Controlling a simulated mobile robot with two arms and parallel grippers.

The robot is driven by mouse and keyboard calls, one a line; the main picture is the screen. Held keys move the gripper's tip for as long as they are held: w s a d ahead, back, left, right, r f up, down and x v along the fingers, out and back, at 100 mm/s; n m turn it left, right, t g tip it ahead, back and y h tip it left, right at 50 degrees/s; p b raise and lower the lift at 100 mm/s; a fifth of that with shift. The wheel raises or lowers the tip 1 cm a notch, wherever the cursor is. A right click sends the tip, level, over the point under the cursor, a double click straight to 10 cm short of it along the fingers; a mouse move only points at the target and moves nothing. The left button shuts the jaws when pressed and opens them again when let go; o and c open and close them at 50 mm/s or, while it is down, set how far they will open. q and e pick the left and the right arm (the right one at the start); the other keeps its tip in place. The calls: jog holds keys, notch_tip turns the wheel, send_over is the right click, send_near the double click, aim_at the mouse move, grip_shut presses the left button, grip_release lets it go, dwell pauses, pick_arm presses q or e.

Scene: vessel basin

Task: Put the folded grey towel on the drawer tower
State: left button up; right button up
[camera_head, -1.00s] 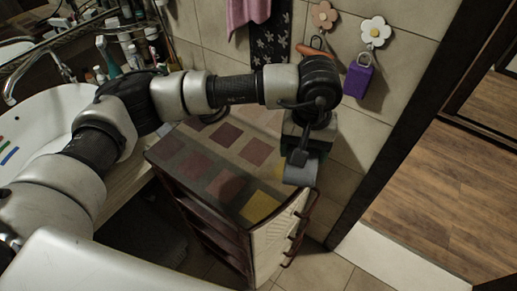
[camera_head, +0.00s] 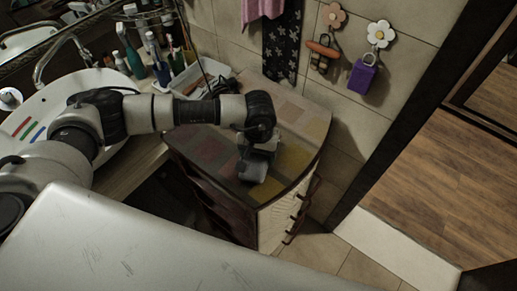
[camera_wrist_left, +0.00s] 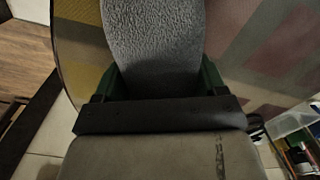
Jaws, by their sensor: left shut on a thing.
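The folded grey towel (camera_head: 252,171) is in my left gripper (camera_head: 256,160), over the top of the drawer tower (camera_head: 292,153). In the left wrist view the towel (camera_wrist_left: 153,40) shows as a thick grey textured strip between the green fingers of the left gripper (camera_wrist_left: 155,80). The tower's patterned top (camera_wrist_left: 285,45) lies behind it in that view. I cannot tell whether the towel touches the top. The right gripper is not in view.
A white tray (camera_head: 203,76) stands at the back by the wall, left of the tower. The sink (camera_head: 70,95) with bottles (camera_head: 134,57) is at the left. A purple padlock-shaped thing (camera_head: 364,74) hangs on the wall. Open doorway at the right.

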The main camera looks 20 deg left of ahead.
pick_arm(q)
jog(key=shift+f, duration=0.45)
jog(key=shift+f+b, duration=0.15)
jog(key=shift+b, duration=0.2)
jog(key=o, duration=0.9)
